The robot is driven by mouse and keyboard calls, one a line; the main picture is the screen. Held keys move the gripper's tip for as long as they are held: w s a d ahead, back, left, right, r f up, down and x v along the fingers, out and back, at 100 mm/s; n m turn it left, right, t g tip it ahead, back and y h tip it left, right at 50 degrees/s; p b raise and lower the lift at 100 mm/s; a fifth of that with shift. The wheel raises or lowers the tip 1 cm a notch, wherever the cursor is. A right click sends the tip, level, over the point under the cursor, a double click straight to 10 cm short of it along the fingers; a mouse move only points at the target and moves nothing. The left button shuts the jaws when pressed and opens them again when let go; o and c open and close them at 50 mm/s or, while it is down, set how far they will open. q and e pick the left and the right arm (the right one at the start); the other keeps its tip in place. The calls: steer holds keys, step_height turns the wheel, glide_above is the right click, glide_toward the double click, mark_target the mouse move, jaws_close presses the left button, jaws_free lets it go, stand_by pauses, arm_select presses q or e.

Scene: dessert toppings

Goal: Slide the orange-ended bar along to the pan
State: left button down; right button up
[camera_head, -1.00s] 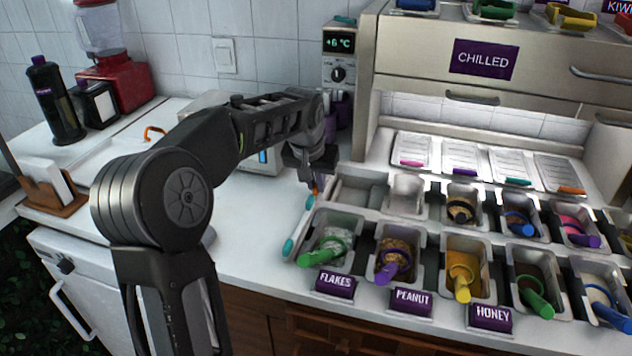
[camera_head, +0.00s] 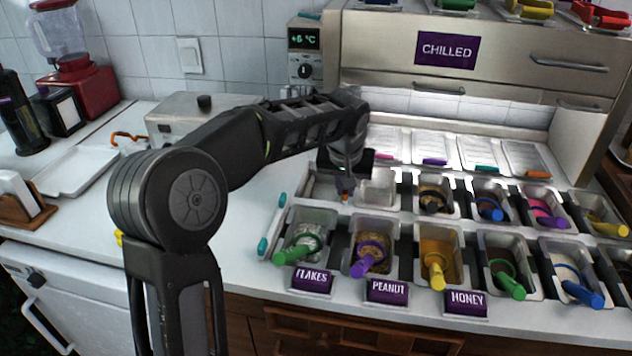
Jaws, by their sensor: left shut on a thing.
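My left gripper (camera_head: 345,188) reaches down over the back row of the topping well, its jaws shut. My right gripper is not in view.
A teal-ended bar (camera_head: 272,224) lies along the well's left edge. Front pans with scoops include the flakes pan (camera_head: 310,222) and the peanut pan (camera_head: 371,232). The chilled cabinet (camera_head: 470,60) stands behind. A steel box (camera_head: 190,112) and white tray (camera_head: 75,172) are left.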

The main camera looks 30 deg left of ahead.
arm_select(q)
steer(key=shift+w+d, duration=0.2)
steer(key=shift+d, duration=0.2)
steer(key=c, duration=1.5)
jaws_free()
steer(key=v, duration=0.8)
steer(key=shift+s+f, duration=0.1)
steer(key=shift+f, duration=0.05)
